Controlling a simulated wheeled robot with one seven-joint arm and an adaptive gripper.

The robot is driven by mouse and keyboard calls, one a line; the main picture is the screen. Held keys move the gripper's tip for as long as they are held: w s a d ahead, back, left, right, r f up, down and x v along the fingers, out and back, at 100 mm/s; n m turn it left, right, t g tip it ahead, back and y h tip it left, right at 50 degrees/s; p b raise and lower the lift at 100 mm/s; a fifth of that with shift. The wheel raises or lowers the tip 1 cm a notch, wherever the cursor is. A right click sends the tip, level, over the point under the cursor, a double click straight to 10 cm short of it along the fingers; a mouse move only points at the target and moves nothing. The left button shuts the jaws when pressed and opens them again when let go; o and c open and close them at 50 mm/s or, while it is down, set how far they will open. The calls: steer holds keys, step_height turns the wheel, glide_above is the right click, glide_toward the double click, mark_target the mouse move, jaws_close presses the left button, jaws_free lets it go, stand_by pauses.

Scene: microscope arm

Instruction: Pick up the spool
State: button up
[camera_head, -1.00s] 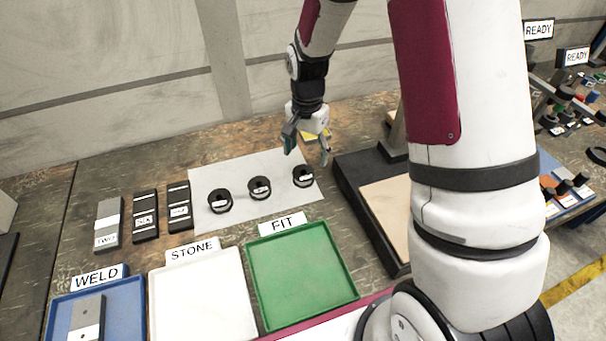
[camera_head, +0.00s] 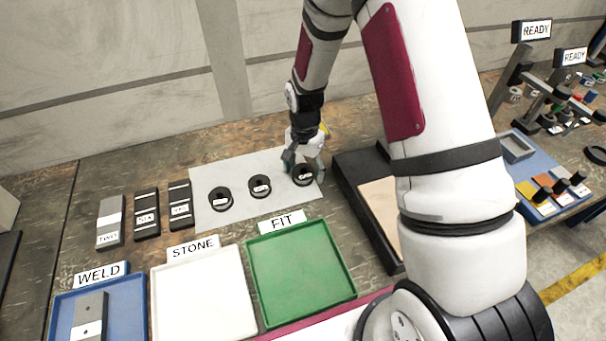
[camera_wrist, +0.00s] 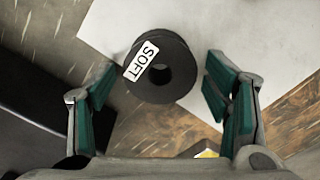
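Three black spools stand in a row on the white sheet: a left spool (camera_head: 221,199), a middle spool (camera_head: 260,187) and a right spool (camera_head: 303,177). In the wrist view the right spool (camera_wrist: 162,68) carries a white label reading "SOFT" and shows a round hole. My gripper (camera_head: 303,170) is open just above the right spool. In the wrist view its two green-padded fingers (camera_wrist: 163,98) are spread wide, and the spool lies between and a little beyond the fingertips, apart from both pads. No other spool shows in the wrist view.
Green tray (camera_head: 347,294) marked FIT, white tray (camera_head: 248,335) marked STONE and blue tray (camera_head: 140,290) marked WELD stand in front. Several labelled blocks (camera_head: 146,215) stand left of the white sheet (camera_head: 240,214). A dark-framed stand base (camera_head: 347,178) is close on the right.

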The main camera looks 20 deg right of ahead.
mark_target(307, 172)
steer(key=c, duration=1.2)
steer(key=shift+r, duration=0.1)
steer(key=shift+r, duration=0.55)
step_height(307, 172, up, 2)
steer(key=shift+w, duration=0.1)
steer(key=shift+s+r, duration=0.2)
steer(key=shift+s, duration=0.55)
steer(key=s, duration=0.5)
steer(key=s+d+r, duration=0.1)
steer(key=s, duration=0.8)
steer(key=shift+s+d+r+b, duration=0.2)
steer(key=shift+s+d+b, duration=0.1)
steer(key=shift+d, duration=0.05)
steer(key=shift+w+a+r+n, duration=0.4)
steer(key=shift+w+n, duration=1.3)
steer(key=shift+w, duration=0.85)
steer(key=shift+w+a+r+n, duration=0.4)
steer(key=shift+w+n, duration=1.3)
steer(key=shift+w, duration=0.8)
steer(key=shift+w+a+r+n, duration=0.35)
steer(key=shift+w+n, duration=1.35)
steer(key=shift+w, duration=0.85)
